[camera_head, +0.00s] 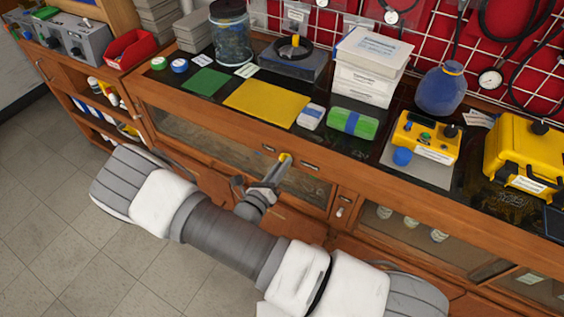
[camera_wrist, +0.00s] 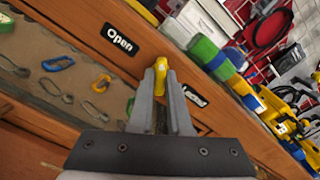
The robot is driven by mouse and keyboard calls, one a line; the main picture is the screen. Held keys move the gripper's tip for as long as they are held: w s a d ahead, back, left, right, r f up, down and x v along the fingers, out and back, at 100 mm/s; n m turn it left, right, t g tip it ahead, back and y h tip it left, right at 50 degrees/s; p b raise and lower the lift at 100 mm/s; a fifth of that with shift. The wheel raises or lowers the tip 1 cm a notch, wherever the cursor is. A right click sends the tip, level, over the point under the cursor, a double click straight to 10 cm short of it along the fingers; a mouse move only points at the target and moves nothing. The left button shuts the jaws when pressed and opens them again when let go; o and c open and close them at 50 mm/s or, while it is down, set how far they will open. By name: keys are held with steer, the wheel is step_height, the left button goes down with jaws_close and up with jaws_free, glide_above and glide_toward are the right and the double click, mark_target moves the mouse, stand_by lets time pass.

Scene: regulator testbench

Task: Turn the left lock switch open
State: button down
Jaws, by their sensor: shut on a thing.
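The left lock switch is a small yellow knob (camera_wrist: 161,72) on the wooden front rail of the bench, between a black "Open" label (camera_wrist: 120,40) and a second black label, partly hidden, that seems to read "Locked" (camera_wrist: 195,97). In the head view the yellow knob (camera_head: 285,157) shows at the tip of my gripper (camera_head: 275,172). In the wrist view my gripper (camera_wrist: 160,95) has its two grey fingers on either side of the knob, shut on it. The fingers hide the knob's lower part, so its exact turn is hard to tell.
Below the rail is a glass-fronted cabinet (camera_head: 200,140) with carabiners behind the glass. On the bench above lie a yellow mat (camera_head: 266,101), a green-and-blue pack (camera_head: 352,122), white boxes (camera_head: 365,75) and a yellow control box (camera_head: 427,138). The floor at left is clear.

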steer(key=shift+n, duration=1)
steer(key=c, duration=0.9)
jaws_free()
steer(key=shift+o, duration=0.2)
steer(key=v, duration=1.7)
steer(key=shift+s, duration=0.25)
steer(key=shift+a, duration=0.1)
